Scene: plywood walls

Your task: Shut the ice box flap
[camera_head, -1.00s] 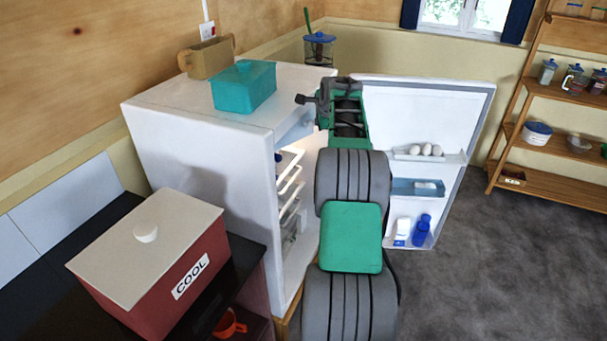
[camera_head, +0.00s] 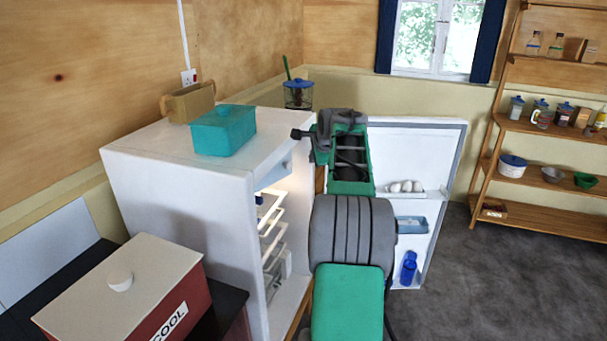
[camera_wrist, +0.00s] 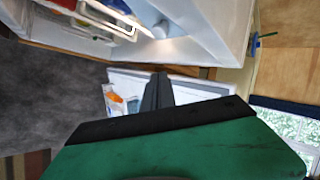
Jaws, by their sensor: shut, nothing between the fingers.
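The white fridge (camera_head: 185,190) stands open at centre left in the head view. A pale bluish panel (camera_head: 273,174) at the top of its lit interior looks like the ice box flap; I cannot tell how far open it is. The fridge door (camera_head: 437,175) is swung wide to the right. My gripper (camera_wrist: 158,78) is shut and empty in the wrist view, with the open door beyond its fingers and the fridge interior (camera_wrist: 195,25) above them. In the head view my arm hides the fingers, near the opening between the fridge and the door.
A teal box (camera_head: 223,132) and a tan two-handled container (camera_head: 188,103) stand on the fridge. Wire shelves (camera_head: 270,240) are inside. The door racks hold eggs (camera_head: 405,186) and a blue bottle (camera_head: 408,268). A red COOL box (camera_head: 130,300) is front left. Floor at right is clear.

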